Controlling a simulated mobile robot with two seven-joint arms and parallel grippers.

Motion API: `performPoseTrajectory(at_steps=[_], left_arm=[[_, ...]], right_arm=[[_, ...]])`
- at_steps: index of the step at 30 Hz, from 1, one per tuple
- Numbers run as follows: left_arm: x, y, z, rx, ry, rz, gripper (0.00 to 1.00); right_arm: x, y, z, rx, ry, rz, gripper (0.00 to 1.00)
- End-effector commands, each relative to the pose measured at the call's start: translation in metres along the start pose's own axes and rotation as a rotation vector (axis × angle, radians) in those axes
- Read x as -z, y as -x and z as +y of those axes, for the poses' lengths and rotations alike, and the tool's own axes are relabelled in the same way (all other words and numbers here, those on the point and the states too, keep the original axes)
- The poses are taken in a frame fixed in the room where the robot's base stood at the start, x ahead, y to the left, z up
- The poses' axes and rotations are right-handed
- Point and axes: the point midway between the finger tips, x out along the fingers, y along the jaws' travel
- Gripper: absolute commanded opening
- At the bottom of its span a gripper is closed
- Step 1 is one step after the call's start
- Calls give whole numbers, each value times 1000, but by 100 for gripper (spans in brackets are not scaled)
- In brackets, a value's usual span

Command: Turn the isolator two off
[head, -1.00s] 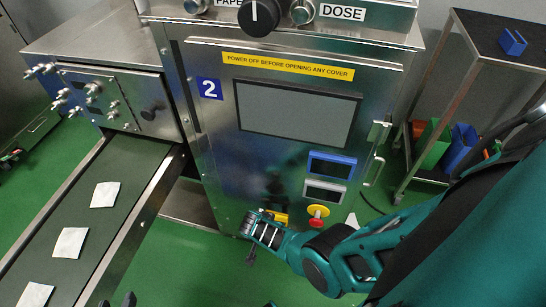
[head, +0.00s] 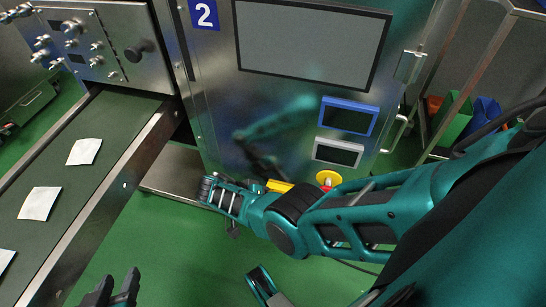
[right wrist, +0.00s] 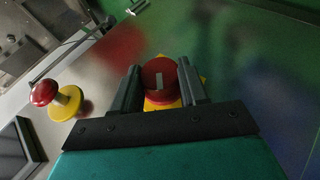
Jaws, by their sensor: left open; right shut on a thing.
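Isolator two is a red round knob (right wrist: 158,76) with a short grey bar, on a yellow plate (right wrist: 163,104). In the right wrist view it lies between the two fingers of my right gripper (right wrist: 160,72), which is shut on it. The grey bar stands about upright in that view. In the head view only a yellow part of the isolator (head: 280,186) shows, low on the machine front. My right arm hides the rest, including the knob. My left gripper (head: 117,280) is open and empty at the bottom left, over green floor, away from the machine.
A red emergency stop on a yellow base (head: 328,180) sits beside the isolator; it also shows in the right wrist view (right wrist: 45,93). A blue-framed display (head: 348,117) and a grey display (head: 338,152) are above. A conveyor (head: 60,170) with white teabags runs at left.

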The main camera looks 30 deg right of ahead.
Motion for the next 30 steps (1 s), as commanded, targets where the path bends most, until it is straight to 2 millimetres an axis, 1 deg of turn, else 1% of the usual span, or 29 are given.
performPoseTrajectory(at_steps=[14, 15, 22, 30], left_arm=[[4, -1, 0, -1, 0, 9, 43], [4, -1, 0, 0, -1, 9, 43], [3, -1, -2, 2, -2, 9, 43], [2, -1, -2, 3, -3, 7, 43]], right_arm=[[-1, -1, 0, -13, 8, 0, 13], [-1, -1, 0, -13, 8, -1, 46], [0, -1, 0, -13, 7, 0, 68], [0, 1, 0, -11, 5, 0, 69]])
